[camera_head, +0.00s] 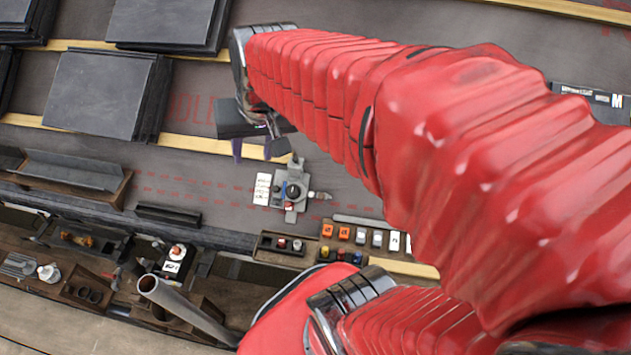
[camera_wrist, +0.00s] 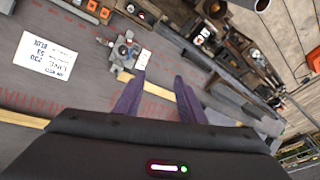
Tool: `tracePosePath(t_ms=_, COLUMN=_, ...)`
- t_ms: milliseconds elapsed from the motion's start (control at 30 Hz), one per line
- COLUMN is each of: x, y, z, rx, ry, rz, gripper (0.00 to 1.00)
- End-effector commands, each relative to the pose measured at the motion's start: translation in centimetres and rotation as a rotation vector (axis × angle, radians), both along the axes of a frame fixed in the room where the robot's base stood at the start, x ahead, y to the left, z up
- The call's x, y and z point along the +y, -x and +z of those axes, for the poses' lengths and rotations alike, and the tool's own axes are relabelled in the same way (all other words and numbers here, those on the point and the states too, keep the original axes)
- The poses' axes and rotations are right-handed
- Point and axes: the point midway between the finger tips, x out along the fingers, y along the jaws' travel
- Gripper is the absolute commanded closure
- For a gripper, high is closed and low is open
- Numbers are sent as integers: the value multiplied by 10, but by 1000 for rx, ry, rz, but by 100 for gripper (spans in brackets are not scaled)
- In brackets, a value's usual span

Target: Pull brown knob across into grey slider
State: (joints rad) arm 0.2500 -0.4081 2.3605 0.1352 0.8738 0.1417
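A small grey metal fixture (camera_head: 291,188) with several knobs and stubs lies on the dark roof sheet near the middle of the head view. It also shows in the upper left of the wrist view (camera_wrist: 125,49). A dark reddish knob (camera_head: 293,192) sits on its middle. I cannot clearly tell which part is the brown knob or the grey slider at this size. My gripper (camera_head: 259,150) is above and left of the fixture in the head view. Its two purple fingers are apart and empty in the wrist view (camera_wrist: 158,98), clear of the fixture.
A white label (camera_head: 262,188) lies beside the fixture. A row of orange and grey blocks (camera_head: 360,236) and a small dark tray (camera_head: 282,243) lie below it. Slate stacks (camera_head: 103,92) stand at the upper left. A metal pipe (camera_head: 185,308) juts up at the lower left.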

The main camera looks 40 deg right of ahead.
Motion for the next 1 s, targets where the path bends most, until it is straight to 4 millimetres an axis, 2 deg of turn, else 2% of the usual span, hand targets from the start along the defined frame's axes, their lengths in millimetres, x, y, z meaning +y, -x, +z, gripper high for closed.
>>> tracePosePath(t_ms=200, x=-35, y=-24, z=-26, rx=69, ry=-93, rz=-203, gripper=64)
tracePosePath(t_ms=533, x=-94, y=-50, z=-75, rx=159, ry=-233, rz=-515, gripper=64)
tracePosePath(t_ms=767, x=-140, y=-58, z=-116, rx=217, ry=-330, rz=-736, gripper=64)
tracePosePath(t_ms=1000, x=-188, y=-56, z=-166, rx=274, ry=-431, rz=-972, gripper=64)
